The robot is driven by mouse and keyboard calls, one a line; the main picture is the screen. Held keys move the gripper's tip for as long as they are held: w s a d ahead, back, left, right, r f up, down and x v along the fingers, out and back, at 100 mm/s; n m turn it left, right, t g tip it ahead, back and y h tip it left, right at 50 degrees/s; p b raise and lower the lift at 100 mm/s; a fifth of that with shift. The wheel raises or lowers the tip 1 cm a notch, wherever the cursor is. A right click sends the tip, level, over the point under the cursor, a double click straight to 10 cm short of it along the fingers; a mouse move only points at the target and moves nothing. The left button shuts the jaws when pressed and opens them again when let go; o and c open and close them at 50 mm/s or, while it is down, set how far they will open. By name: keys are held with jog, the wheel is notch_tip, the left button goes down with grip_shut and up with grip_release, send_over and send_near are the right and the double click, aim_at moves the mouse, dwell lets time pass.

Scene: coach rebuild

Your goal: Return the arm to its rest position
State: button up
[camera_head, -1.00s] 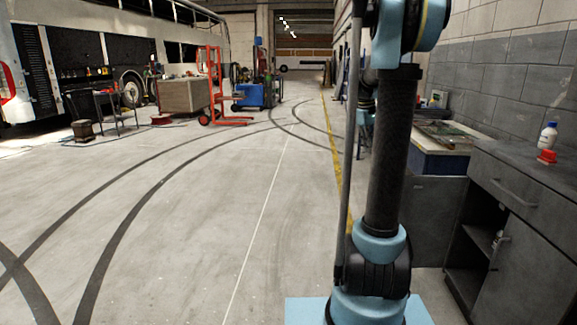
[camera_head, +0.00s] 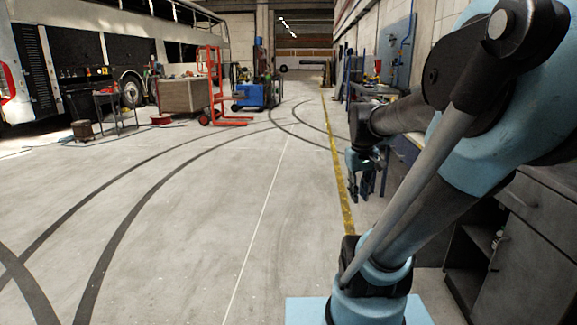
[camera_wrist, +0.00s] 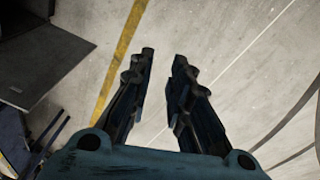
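My gripper (camera_head: 368,188) hangs pointing down at the end of my arm in the head view, left of the workbench and above the floor near the yellow line. In the wrist view my gripper (camera_wrist: 161,60) shows two dark fingers set apart with bare concrete floor between them. It is open and holds nothing. My arm leans to the right and then reaches forward in the head view, covering much of the bench side.
A grey cabinet (camera_head: 527,225) stands close on the right. A yellow floor line (camera_head: 340,178) runs along that side. An orange pallet lifter (camera_head: 214,90), a large crate (camera_head: 184,96) and a coach (camera_head: 95,55) stand back left. The floor (camera_head: 190,220) ahead and left is clear.

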jog(key=s+a+f+m, duration=0.1)
jog(key=s+a+f, duration=0.2)
jog(key=s+f, duration=0.6)
jog(key=shift+s+f+m+t+y, duration=0.3)
jog(key=shift+s+f+m+y, duration=0.1)
jog(key=shift+s, duration=0.25)
